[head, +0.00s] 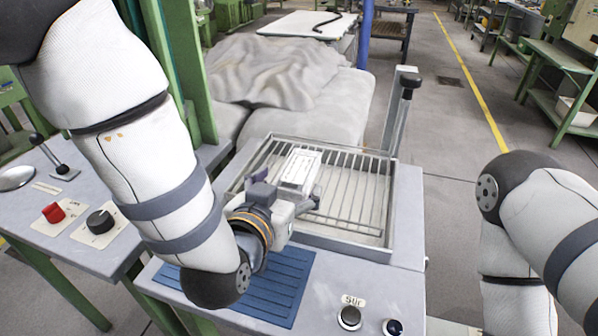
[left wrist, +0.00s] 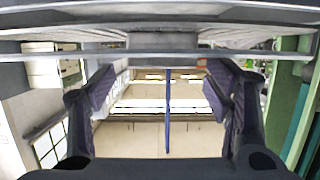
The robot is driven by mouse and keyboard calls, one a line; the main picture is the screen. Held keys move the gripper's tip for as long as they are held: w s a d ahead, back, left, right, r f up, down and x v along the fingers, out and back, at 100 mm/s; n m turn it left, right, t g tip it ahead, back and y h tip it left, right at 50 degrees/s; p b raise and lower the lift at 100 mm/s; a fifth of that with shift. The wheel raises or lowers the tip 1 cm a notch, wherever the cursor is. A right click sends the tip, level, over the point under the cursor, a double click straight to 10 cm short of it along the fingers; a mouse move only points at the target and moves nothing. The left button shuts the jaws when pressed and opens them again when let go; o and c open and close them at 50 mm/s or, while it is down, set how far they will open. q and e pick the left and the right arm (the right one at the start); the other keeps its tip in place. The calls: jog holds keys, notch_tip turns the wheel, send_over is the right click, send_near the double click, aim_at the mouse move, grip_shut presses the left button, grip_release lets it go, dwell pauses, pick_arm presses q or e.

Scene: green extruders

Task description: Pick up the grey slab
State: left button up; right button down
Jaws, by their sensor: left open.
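The pale grey slab (head: 301,167) lies on the slatted floor of the metal tray (head: 322,243), with small marks on its top. In the head view my left gripper (head: 287,195) is over the tray's near left part, just in front of the slab. Its dark purple-padded fingers are apart and nothing is held. In the left wrist view the open fingers (left wrist: 163,95) frame the view, and a darker grey block, seemingly the slab (left wrist: 162,40), shows above the gap between them. Whether a finger touches it cannot be told. My right gripper is out of view; only its arm shows.
The tray has raised rims. A blue ribbed mat (head: 285,290) and knobs lie on the near bench top. A black-knobbed lever (head: 410,83) stands at the tray's right. A green post (head: 190,70) rises at the left. Grey cushions (head: 345,105) lie behind.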

aim_at(296, 172)
pick_arm(q)
jog(key=x, duration=0.5)
jog(key=shift+w+r+b, duration=0.2)
jog(key=shift+w+b, duration=0.15)
jog(key=shift+w, duration=0.15)
jog(key=shift+r, duration=0.2)
jog(key=c, duration=1.6)
